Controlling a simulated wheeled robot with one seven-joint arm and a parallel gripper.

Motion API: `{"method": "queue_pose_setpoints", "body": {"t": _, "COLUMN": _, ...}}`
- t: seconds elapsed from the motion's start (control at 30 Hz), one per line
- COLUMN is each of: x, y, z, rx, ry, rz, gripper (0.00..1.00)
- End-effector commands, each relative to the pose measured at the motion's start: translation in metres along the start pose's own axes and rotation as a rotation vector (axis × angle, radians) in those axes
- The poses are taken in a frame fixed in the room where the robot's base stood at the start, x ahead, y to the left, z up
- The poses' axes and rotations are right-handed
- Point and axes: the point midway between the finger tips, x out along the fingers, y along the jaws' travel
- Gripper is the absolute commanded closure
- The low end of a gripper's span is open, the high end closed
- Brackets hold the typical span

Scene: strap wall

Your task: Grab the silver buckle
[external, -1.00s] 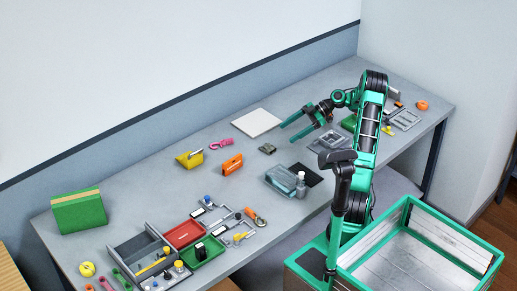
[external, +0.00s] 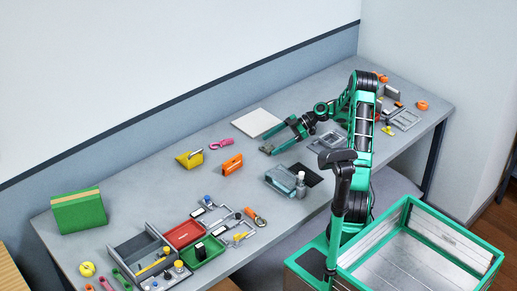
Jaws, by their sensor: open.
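A small dark grey piece (external: 266,150), which looks like the silver buckle, lies on the grey table right of the orange item. It is too small to make out its shape, and my gripper partly hides it. My green gripper (external: 271,143) is open, low over the table, with its fingertips at the piece. I cannot tell whether the fingers touch it or stand around it.
An orange item (external: 231,163) and a yellow pouch (external: 190,158) lie to the left. A white sheet (external: 256,122) lies behind my gripper. A clear blue-grey case (external: 281,179) and a bottle (external: 301,186) stand in front. Organiser trays (external: 143,254) fill the near left.

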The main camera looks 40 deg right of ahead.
Motion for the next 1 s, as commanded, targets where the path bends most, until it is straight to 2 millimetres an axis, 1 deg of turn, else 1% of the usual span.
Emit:
{"method": "queue_pose_setpoints", "body": {"t": 0.03, "x": 0.007, "y": -0.001, "z": -0.001, "rx": 0.0, "ry": 0.0, "rz": -0.003, "gripper": 0.19}}
{"method": "queue_pose_setpoints", "body": {"t": 0.1, "x": 0.011, "y": 0.0, "z": -0.001, "rx": 0.0, "ry": 0.0, "rz": -0.001, "gripper": 0.19}}
{"method": "queue_pose_setpoints", "body": {"t": 0.3, "x": 0.012, "y": 0.0, "z": -0.001, "rx": -0.001, "ry": 0.0, "rz": 0.0, "gripper": 0.19}}
{"method": "queue_pose_setpoints", "body": {"t": 0.33, "x": 0.012, "y": 0.0, "z": -0.001, "rx": -0.001, "ry": 0.0, "rz": 0.0, "gripper": 0.24}}
{"method": "queue_pose_setpoints", "body": {"t": 0.37, "x": 0.012, "y": 0.0, "z": -0.001, "rx": -0.001, "ry": 0.0, "rz": 0.0, "gripper": 0.31}}
{"method": "queue_pose_setpoints", "body": {"t": 0.4, "x": 0.012, "y": 0.0, "z": -0.001, "rx": -0.001, "ry": 0.0, "rz": 0.0, "gripper": 0.4}}
{"method": "queue_pose_setpoints", "body": {"t": 0.47, "x": 0.012, "y": 0.0, "z": -0.001, "rx": -0.001, "ry": 0.0, "rz": 0.0, "gripper": 0.55}}
{"method": "queue_pose_setpoints", "body": {"t": 0.5, "x": 0.012, "y": 0.0, "z": -0.001, "rx": -0.001, "ry": 0.0, "rz": 0.0, "gripper": 0.64}}
{"method": "queue_pose_setpoints", "body": {"t": 0.83, "x": 0.011, "y": 0.0, "z": -0.002, "rx": -0.001, "ry": 0.0, "rz": 0.0, "gripper": 0.64}}
{"method": "queue_pose_setpoints", "body": {"t": 1.0, "x": 0.007, "y": 0.0, "z": -0.011, "rx": -0.003, "ry": -0.001, "rz": 0.0, "gripper": 0.64}}
